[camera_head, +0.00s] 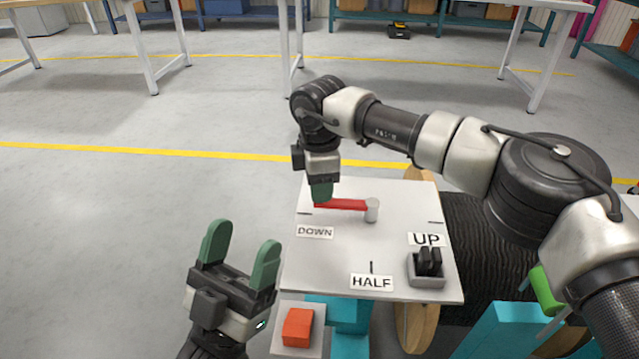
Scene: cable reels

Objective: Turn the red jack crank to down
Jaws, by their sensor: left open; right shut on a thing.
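The red crank (345,205) lies on a light grey panel (335,268). It extends left from its pale round hub (371,210), and its outer end is near the tick above the DOWN label (314,232). My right gripper (321,194) reaches down from above and is shut on the crank's outer left end, partly hiding it. The HALF label (371,282) is at the panel's front and the UP label (426,239) is at its right. My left gripper (242,238) is open and empty, left of the panel's front corner.
A black switch (428,264) sits at the panel's front right corner. An orange-red block (298,327) is on a small plate below the panel. A large black cable reel (475,250) stands to the right. Open floor lies left.

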